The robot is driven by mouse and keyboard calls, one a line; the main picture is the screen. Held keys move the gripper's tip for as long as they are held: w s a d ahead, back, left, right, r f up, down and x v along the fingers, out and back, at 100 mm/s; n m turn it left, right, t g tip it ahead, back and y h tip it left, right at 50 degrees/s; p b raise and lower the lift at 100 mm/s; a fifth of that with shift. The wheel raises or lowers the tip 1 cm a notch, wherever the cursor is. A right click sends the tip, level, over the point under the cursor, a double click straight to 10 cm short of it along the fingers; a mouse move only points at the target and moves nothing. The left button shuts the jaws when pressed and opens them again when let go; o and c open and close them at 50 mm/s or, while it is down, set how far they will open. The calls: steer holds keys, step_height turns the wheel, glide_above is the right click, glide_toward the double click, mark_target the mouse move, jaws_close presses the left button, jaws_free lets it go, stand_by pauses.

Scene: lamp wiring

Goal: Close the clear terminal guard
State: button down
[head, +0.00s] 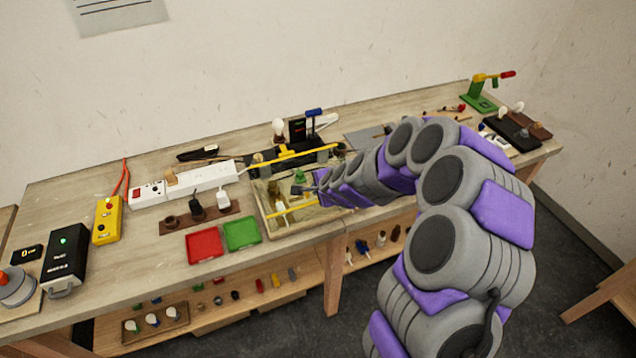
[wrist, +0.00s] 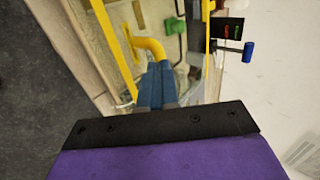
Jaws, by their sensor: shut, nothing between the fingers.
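My gripper (head: 318,188) is over the shallow pale tray-like fixture (head: 262,207) at the middle of the bench. In the wrist view, its two blue fingers (wrist: 157,68) are together with nothing between them. Their tips are at a curved yellow handle (wrist: 150,45); I cannot tell whether they touch it. Yellow strips run along both sides of the fixture, a near one (head: 291,210) and a far one (head: 292,156). The clear guard is hard to make out; the yellow parts seem to belong to it, and I cannot tell its angle. My arm hides the fixture's right part.
A green part (wrist: 174,25) sits inside the fixture. A blue-handled switch (head: 314,112) stands behind it. Red (head: 204,245) and green (head: 242,233) trays and a white power strip (head: 200,178) lie to the left.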

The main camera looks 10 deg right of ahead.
steer(key=shift+s+f, duration=0.2)
steer(key=shift+f, duration=0.7)
steer(key=shift+s+f, duration=0.2)
steer(key=shift+f, duration=0.05)
